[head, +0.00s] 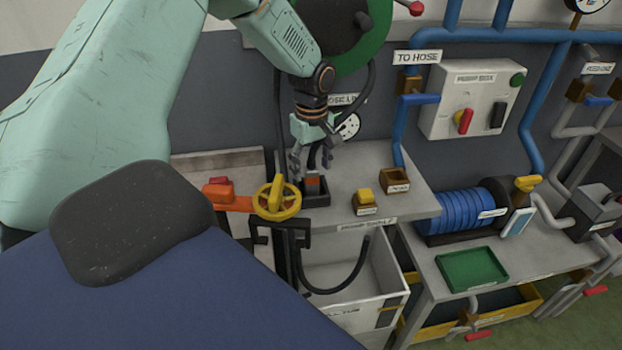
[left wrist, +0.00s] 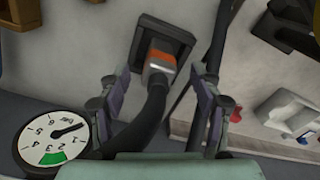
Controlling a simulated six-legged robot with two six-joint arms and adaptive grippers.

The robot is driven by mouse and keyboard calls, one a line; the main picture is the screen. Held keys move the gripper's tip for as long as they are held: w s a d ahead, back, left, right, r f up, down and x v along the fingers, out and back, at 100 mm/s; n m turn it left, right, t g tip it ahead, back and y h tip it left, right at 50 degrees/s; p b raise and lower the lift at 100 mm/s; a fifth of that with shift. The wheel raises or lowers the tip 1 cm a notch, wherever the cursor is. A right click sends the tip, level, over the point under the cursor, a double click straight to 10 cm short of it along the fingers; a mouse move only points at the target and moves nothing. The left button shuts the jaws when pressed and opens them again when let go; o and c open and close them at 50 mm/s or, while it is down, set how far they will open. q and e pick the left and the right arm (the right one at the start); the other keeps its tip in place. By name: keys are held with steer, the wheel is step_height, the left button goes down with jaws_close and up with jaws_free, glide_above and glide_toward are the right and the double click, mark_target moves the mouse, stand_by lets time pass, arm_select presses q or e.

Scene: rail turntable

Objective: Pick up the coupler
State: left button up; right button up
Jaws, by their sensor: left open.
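The coupler (head: 313,184) is a small orange and grey piece at the end of a black hose, sitting at a black square holder on the grey bench. In the left wrist view the coupler (left wrist: 160,63) lies just beyond the fingertips, with its hose running back between the fingers. My left gripper (head: 310,166) is open and points down close above the coupler; its two fingers stand apart in the left wrist view (left wrist: 152,80). I see no finger contact with the coupler. The black holder (left wrist: 184,42) is partly hidden by it. My right gripper is not in view.
A yellow handwheel (head: 276,201) with an orange lever stands just left of the holder. A pressure gauge (left wrist: 50,138) is near the left finger. Small boxes (head: 395,180) sit to the right on the bench. A white tub (head: 345,290) stands below.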

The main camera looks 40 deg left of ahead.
arm_select(q)
steer(key=shift+s+f, duration=0.1)
steer(key=shift+w+f, duration=0.1)
steer(key=shift+w, duration=0.1)
steer(key=shift+w+a+f, duration=0.2)
steer(key=shift+w, duration=0.05)
steer(key=shift+c, duration=1.3)
steer(key=shift+s+d+r, duration=0.2)
steer(key=shift+s+r, duration=0.05)
steer(key=shift+s, duration=0.1)
steer(key=c, duration=0.6)
steer(key=shift+w+f, duration=0.1)
jaws_close()
